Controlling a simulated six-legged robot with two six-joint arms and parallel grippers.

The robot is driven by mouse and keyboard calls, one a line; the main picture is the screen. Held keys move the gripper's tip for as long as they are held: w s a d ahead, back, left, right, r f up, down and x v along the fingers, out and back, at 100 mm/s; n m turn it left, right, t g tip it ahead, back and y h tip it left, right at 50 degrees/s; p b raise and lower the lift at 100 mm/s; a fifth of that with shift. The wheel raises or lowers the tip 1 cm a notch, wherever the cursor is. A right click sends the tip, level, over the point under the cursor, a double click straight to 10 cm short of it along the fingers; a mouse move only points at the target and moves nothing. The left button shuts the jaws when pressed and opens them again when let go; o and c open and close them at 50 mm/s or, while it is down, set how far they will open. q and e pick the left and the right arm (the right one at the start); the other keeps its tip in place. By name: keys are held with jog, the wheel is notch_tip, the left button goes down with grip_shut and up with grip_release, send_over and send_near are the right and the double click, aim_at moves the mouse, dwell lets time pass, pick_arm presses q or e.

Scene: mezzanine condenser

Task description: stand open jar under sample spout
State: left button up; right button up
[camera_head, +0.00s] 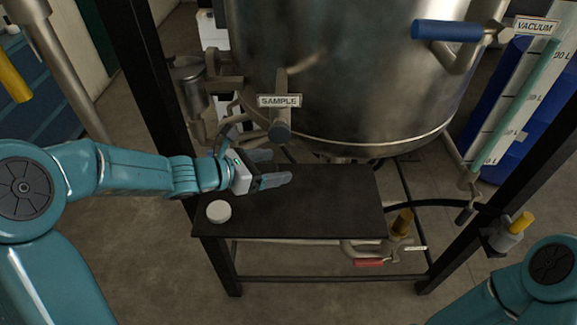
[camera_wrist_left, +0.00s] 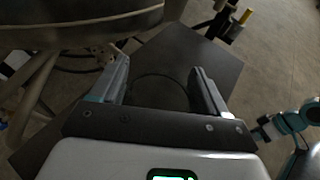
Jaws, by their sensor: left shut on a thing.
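The gripper is shut on this jar. The jar can hardly be made out in the head view, and I cannot tell whether its base touches the shelf. A white round lid (camera_head: 218,211) lies on the shelf at its front left. My right gripper cannot be made out clearly.
The black shelf (camera_head: 335,205) is clear on its right side. A large steel vessel (camera_head: 345,70) stands behind it, with a SAMPLE sign (camera_head: 279,101). Dark frame posts flank the shelf. A red-handled valve (camera_head: 369,262) is below its front edge.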

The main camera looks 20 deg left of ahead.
pick_arm(q)
jog(key=x, duration=0.2)
jog(key=f+x, duration=0.1)
jog(key=x, duration=0.2)
jog(key=shift+f, duration=0.1)
jog(key=shift+w+f, duration=0.15)
jog(key=shift+f, duration=0.2)
jog(key=shift+r, duration=0.1)
